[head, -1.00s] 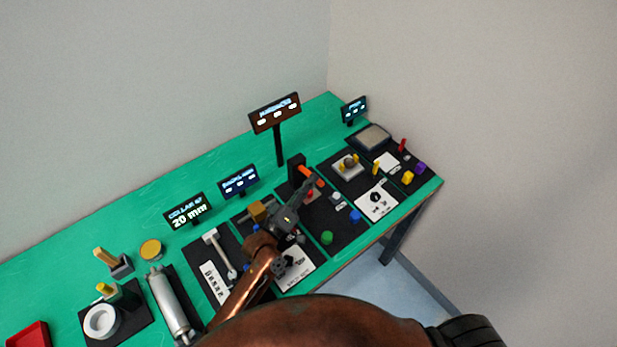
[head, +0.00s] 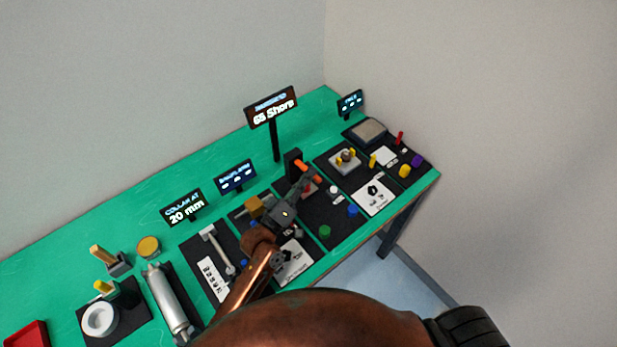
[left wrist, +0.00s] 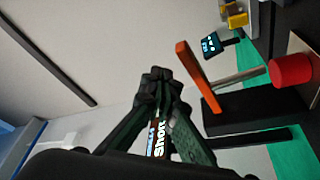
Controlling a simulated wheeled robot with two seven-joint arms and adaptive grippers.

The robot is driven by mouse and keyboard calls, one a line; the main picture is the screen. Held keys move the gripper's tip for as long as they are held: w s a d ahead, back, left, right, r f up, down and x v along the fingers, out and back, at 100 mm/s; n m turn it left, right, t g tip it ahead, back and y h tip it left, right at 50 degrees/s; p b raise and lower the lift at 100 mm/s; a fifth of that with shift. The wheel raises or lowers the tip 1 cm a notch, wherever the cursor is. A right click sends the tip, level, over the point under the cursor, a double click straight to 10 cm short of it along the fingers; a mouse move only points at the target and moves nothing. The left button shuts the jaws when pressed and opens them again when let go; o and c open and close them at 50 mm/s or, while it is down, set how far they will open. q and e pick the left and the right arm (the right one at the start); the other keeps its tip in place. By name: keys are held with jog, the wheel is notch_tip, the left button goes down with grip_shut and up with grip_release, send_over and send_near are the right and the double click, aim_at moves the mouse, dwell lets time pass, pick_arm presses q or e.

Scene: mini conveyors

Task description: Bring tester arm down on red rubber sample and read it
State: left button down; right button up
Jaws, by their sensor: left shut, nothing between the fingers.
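The tester's orange arm (head: 302,166) sits by its black post (head: 293,160), partly hidden behind my left gripper. In the left wrist view the orange arm (left wrist: 195,78) stands beside the black post (left wrist: 255,112), and a metal rod (left wrist: 240,80) reaches to the red rubber sample (left wrist: 292,70). Whether they touch is unclear. The tester's display (head: 271,112) reads 65 Shore. My left gripper (head: 309,181) is shut and empty right at the tester. In the left wrist view its fingertips (left wrist: 160,80) are together, near the orange arm. My right gripper is out of view.
A white knob (head: 333,190), blue piece (head: 352,210) and green piece (head: 325,231) stand right of my left gripper. Other stations flank it, with a wrench-like tool (head: 217,250) to the left. The green table (head: 110,228) is bare at the back left.

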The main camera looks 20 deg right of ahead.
pick_arm(q)
notch_tip(320, 180, up, 8)
jog(key=shift+r, duration=0.25)
dwell(0.5)
